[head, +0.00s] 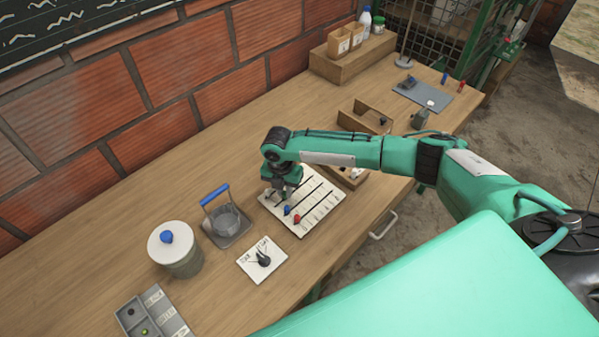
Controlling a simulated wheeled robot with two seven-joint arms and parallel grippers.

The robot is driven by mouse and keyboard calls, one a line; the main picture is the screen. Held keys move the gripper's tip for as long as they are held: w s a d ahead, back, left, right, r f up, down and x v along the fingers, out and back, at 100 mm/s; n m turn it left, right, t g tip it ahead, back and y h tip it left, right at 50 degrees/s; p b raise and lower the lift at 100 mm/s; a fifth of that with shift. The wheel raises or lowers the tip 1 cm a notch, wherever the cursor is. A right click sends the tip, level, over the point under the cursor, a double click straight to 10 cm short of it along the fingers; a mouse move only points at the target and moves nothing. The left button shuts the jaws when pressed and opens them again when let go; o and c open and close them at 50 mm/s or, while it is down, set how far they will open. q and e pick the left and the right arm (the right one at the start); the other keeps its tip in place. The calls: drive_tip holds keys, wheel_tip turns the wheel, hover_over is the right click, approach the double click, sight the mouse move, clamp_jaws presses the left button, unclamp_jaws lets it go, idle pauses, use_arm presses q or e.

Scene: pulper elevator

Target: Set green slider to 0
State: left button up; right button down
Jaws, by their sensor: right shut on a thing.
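A white slider board (322,214) with several dark slots and scale marks lies on the wooden bench. A blue slider knob (287,210) and a red slider knob (296,218) sit toward the board's lower left. My right gripper (281,193) reaches down over the board's upper left part, at the slot beyond the blue knob. It is shut on a knob that its fingers hide, by its place the green slider. The slider's exact position on the scale cannot be read. My left gripper is not in view.
A metal holder with a blue handle (229,219), a lidded white jar (175,253) and a white card with a black knob (262,259) stand left of and below the board. Wooden trays (366,119) lie to the right, partly behind my arm. A brick wall (170,90) bounds the bench.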

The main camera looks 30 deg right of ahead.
drive_tip(key=shift+s+a, duration=0.3)
drive_tip(key=shift+a, duration=0.55)
drive_tip(key=shift+s+a, duration=0.3)
drive_tip(key=shift+a, duration=0.5)
drive_tip(key=c, duration=1.3)
unclamp_jaws()
drive_tip(key=shift+a, duration=0.15)
drive_tip(key=shift+c, duration=0.2)
drive_tip(key=shift+w+r, duration=0.1)
drive_tip(key=shift+r, duration=0.4)
wheel_tip(320, 180, up, 13)
drive_tip(key=b, duration=0.2)
drive_tip(key=shift+a+b, duration=0.15)
drive_tip(key=shift+b, duration=0.15)
drive_tip(key=shift+w+f, duration=0.1)
drive_tip(key=shift+f, duration=0.05)
